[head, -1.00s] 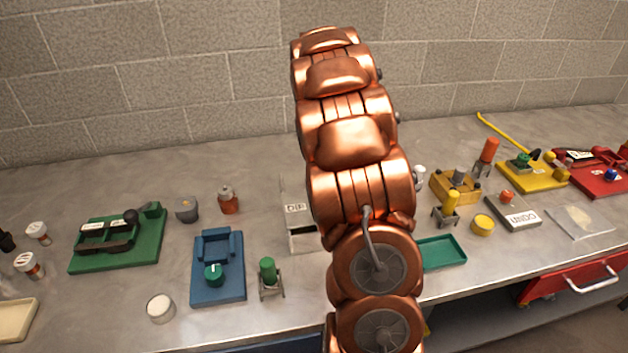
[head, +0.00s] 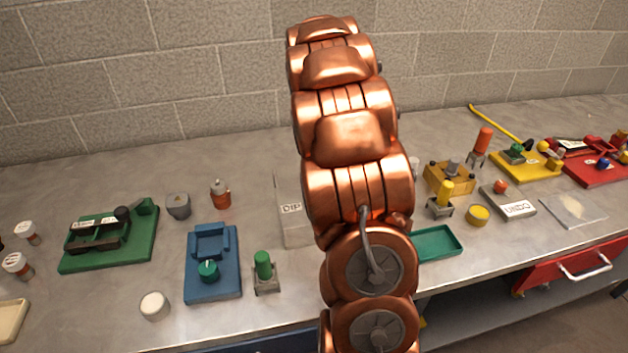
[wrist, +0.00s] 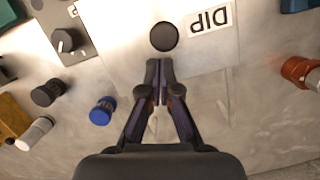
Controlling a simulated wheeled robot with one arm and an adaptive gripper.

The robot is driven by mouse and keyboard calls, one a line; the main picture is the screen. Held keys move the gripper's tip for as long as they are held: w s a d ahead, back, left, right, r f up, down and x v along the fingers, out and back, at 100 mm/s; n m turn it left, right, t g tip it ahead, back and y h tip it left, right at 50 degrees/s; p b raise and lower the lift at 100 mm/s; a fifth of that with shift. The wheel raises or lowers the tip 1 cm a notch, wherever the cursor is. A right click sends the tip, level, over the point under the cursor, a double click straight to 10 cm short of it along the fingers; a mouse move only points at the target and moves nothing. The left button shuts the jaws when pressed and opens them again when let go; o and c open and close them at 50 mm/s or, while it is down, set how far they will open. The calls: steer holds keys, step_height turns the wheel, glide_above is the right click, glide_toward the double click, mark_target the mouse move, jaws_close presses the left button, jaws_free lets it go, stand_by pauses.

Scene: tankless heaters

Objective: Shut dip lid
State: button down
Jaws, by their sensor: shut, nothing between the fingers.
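The pale DIP box (head: 296,236) stands on the bench in the head view, partly hidden behind my arm. Its white DIP label (head: 291,208) shows at the arm's left edge. In the wrist view the label (wrist: 208,19) appears upside down on a pale panel, beside a dark round knob (wrist: 164,37). My gripper (wrist: 159,64) is shut and empty, with its fingertips just below the knob in that picture. I cannot tell whether they touch the panel. The lid's angle is unclear; my gripper is hidden in the head view.
Left of the box are a green-topped stand (head: 264,271) and a blue fixture (head: 212,262). Right of my arm are a green tray (head: 437,244) and a yellow-topped stand (head: 443,199). A blue-capped piece (wrist: 102,111) is left of my gripper in the wrist view.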

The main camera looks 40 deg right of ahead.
steer(key=w+d+r, duration=0.3)
steer(key=w+r, duration=0.1)
steer(key=r, duration=0.5)
steer(key=shift+d+r+b, duration=0.35)
steer(key=shift+d+r, duration=0.05)
steer(key=shift+w, duration=0.1)
steer(key=s+a+n+h, duration=0.15)
steer(key=s+a, duration=0.25)
steer(key=a, duration=0.6)
steer(key=s+a+n+y, duration=0.1)
steer(key=s+a+n, duration=0.25)
steer(key=a, duration=0.55)
steer(key=s+a+f+n, duration=0.1)
steer(key=s+a+f, duration=0.2)
steer(key=s, duration=0.3)
steer(key=s+a+f+n+h, duration=0.1)
steer(key=s+a+f, duration=0.1)
steer(key=s+a, duration=0.2)
steer(key=s+a+f+n, duration=0.2)
steer(key=s+a+f, duration=0.1)
steer(key=s, duration=0.6)
steer(key=shift+a+f, duration=0.3)
steer(key=shift+a, duration=0.45)
